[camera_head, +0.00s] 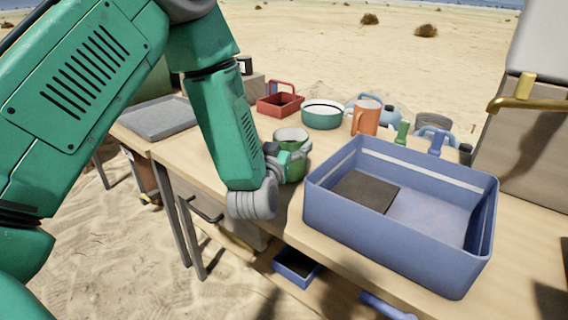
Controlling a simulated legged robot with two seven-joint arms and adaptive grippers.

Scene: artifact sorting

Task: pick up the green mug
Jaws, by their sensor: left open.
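The green mug (291,137) stands upright on the wooden table, left of the blue bin. Its upper part and pale inside show, and my left arm's wrist covers part of its lower left side. My left gripper (285,158) is at the mug's near left side, with its jaws open. The fingers are small and partly hidden, so I cannot tell whether they touch the mug. My right gripper is not in the view.
A large blue bin (335,188) holding a dark flat piece (366,191) stands just right of the mug. Behind are an orange mug (366,118), a green-and-white bowl (322,115) and a red basket (279,104). A grey tray (158,118) lies at left.

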